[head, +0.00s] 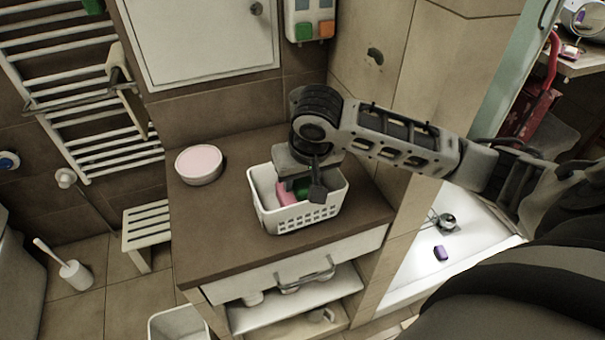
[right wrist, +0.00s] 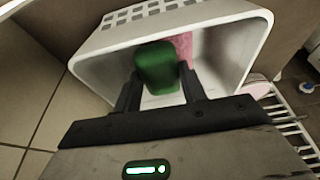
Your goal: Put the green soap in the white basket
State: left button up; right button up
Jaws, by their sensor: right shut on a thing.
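The white basket (head: 306,216) with a slotted wall stands on the brown counter in the head view. It also fills much of the right wrist view (right wrist: 232,28). My right gripper (head: 303,190) reaches down into the basket's opening. It is shut on the green soap (right wrist: 157,68), which shows between the two fingers in the right wrist view. In the head view the green soap (head: 302,187) is partly hidden by the gripper. A pink thing (right wrist: 183,46) is inside the basket beside the soap. Whether the soap touches the basket floor I cannot tell. My left gripper is not in view.
A round pink-topped container (head: 200,163) stands left of the basket on the brown counter (head: 215,222). A tiled wall is behind. A white basin with a purple bar (head: 440,253) lies to the right. A white slatted stool (head: 147,225) stands at the left.

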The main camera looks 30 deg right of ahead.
jog(key=shift+f, duration=0.2)
jog(key=o, duration=1)
jog(key=shift+r, duration=0.15)
jog(key=shift+r, duration=0.35)
jog(key=v, duration=1.2)
jog(key=shift+s, duration=0.1)
